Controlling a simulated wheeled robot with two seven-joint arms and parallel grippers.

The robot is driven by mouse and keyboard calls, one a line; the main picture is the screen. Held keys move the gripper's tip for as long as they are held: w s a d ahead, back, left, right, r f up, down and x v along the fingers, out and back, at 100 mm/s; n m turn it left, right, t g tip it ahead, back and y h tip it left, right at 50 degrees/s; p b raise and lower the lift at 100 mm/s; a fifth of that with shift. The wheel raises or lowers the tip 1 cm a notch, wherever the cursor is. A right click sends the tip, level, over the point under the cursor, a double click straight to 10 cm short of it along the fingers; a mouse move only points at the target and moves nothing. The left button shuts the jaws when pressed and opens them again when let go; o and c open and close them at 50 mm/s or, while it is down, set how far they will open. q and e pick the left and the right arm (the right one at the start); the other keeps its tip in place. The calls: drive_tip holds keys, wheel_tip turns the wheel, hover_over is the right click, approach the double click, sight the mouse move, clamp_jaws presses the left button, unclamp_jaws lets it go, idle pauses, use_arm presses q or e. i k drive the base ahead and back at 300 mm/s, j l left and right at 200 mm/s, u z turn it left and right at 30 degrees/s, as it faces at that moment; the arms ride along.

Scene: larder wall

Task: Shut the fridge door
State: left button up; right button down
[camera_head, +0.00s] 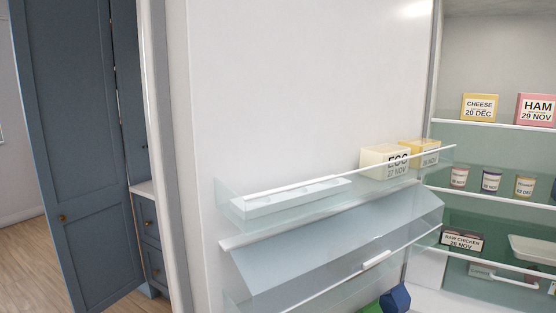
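The fridge door (300,90) stands open and fills the middle of the head view, its white inner face toward me. Glass door shelves (232,208) run across it, with a white egg tray (285,200) on the upper one. The fridge interior (480,60) is open to view at the right, with several glass shelves. The door's outer edge (170,120) shows as a pale vertical strip at the left. Neither of my grippers is in view, so their position relative to the door is hidden.
An egg box (385,162) and a yellow box (420,150) stand on the upper door shelf. Cheese (479,107), ham (537,108) and raw chicken (462,239) are on the fridge shelves. A blue cupboard door (75,150) stands at the left over wooden floor (25,265).

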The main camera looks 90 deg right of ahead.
sight(259, 115)
drive_tip(key=i+z, duration=0.3)
drive_tip(key=i+j+z, duration=0.1)
drive_tip(key=i+z, duration=0.35)
drive_tip(key=z, duration=0.2)
drive_tip(key=i+z, duration=0.2)
drive_tip(key=z, duration=0.15)
drive_tip(key=i+z, duration=0.2)
drive_tip(key=z, duration=0.2)
drive_tip(key=i+j+z, duration=0.15)
drive_tip(key=z, duration=0.25)
drive_tip(key=i+j+z, duration=0.1)
drive_tip(key=z, duration=0.3)
drive_tip(key=i+j+z, duration=0.15)
drive_tip(key=z, duration=0.25)
drive_tip(key=i+j+z, duration=0.2)
drive_tip(key=z, duration=0.2)
drive_tip(key=j+z, duration=0.2)
drive_tip(key=z, duration=0.2)
drive_tip(key=i+j+z, duration=0.2)
drive_tip(key=z, duration=0.2)
drive_tip(key=i+j+z, duration=0.15)
drive_tip(key=j+z, duration=0.15)
drive_tip(key=z, duration=0.15)
drive_tip(key=i+j+z, duration=0.1)
drive_tip(key=j+z, duration=0.55)
drive_tip(key=z, duration=0.2)
drive_tip(key=i+j, duration=0.05)
